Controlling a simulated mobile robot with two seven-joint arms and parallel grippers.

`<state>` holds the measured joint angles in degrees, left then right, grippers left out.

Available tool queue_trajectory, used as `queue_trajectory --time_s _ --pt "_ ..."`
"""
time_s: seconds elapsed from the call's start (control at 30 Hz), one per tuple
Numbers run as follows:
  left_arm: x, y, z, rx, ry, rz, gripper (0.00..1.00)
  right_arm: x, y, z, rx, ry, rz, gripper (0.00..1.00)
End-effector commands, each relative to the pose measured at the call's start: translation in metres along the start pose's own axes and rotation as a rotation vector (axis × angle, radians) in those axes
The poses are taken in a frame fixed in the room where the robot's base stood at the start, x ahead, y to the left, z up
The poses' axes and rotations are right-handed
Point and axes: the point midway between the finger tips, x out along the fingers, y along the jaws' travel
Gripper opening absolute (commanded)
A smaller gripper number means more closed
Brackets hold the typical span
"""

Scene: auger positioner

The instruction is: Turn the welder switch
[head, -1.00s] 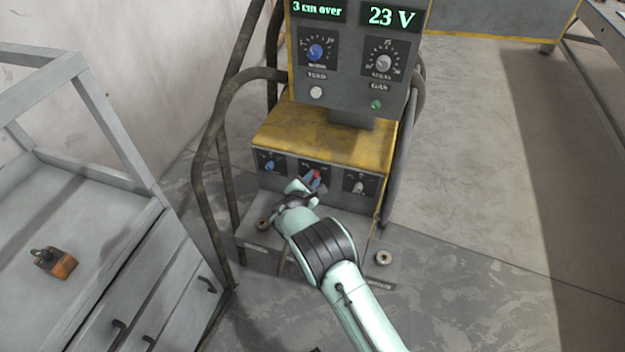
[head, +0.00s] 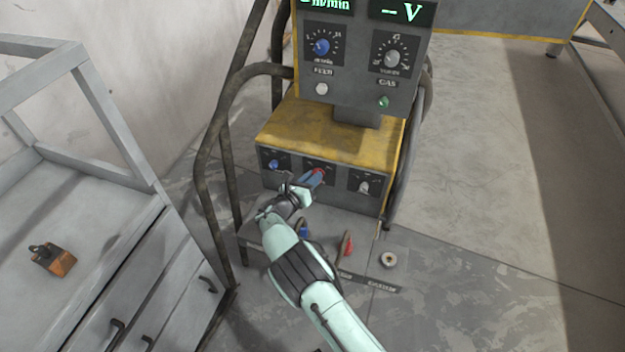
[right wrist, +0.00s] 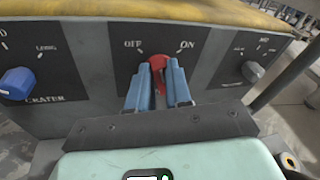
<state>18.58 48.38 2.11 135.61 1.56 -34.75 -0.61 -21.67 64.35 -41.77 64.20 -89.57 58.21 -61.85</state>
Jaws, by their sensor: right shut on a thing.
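The welder (head: 335,136) has a yellow top and a lower front panel with several dials. The red welder switch (right wrist: 157,62) sits in the middle of that panel, below the OFF and ON labels. My right gripper (right wrist: 158,88) has its blue fingers on both sides of the red switch and is shut on it. In the head view my right gripper (head: 312,178) reaches the same panel, and only a little red shows at its tips. The fingers hide much of the switch, so I cannot tell its exact setting. My left gripper is not in view.
A blue knob (right wrist: 17,84) is left of the switch and a grey knob (right wrist: 252,71) right. Bent tube rails (head: 212,150) flank the welder. A grey cabinet (head: 150,262) stands left; floor is clear at right.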

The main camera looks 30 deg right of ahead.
Motion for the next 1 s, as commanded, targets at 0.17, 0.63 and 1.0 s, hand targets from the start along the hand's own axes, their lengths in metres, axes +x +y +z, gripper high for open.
queue_trajectory --time_s 0.17,0.63,1.0 --pt "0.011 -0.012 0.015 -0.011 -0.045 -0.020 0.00 -0.001 0.004 -0.004 -0.152 -0.030 -0.028 0.00" --pt "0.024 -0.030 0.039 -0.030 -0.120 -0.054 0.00 -0.001 0.006 -0.005 -0.409 -0.081 -0.081 0.00" --pt "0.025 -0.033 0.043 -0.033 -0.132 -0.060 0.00 -0.001 0.007 -0.005 -0.455 -0.090 -0.090 0.00"
